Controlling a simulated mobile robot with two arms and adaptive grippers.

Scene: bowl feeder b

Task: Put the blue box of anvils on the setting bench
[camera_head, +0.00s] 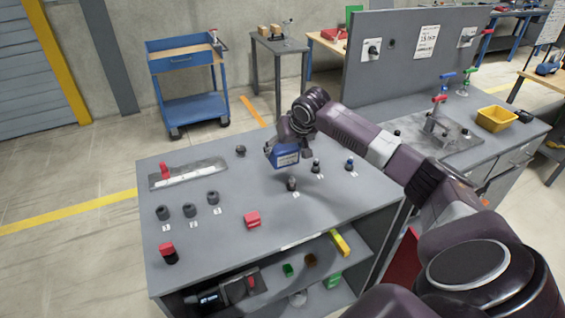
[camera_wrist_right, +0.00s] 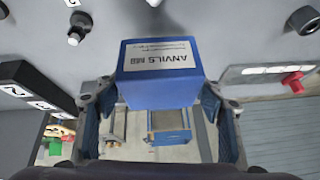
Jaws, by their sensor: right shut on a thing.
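The blue box of anvils (camera_head: 285,158) has a white label. In the right wrist view the box (camera_wrist_right: 160,88) shows the print "ANVILS M8". My right gripper (camera_head: 287,143) is shut on the box, with one finger on each side of it (camera_wrist_right: 160,110). The box is over the back part of the grey bench top (camera_head: 240,190) in front of me; whether it touches the top is not clear. No sign tells which bench is the setting bench. My left gripper is not in view.
Several dark knob-like parts with number tags stand on the bench, including one just in front of the box (camera_head: 291,184). A red block (camera_head: 252,220) and a metal plate with a red handle (camera_head: 188,173) are there too. A second bench at right carries a yellow bin (camera_head: 496,119).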

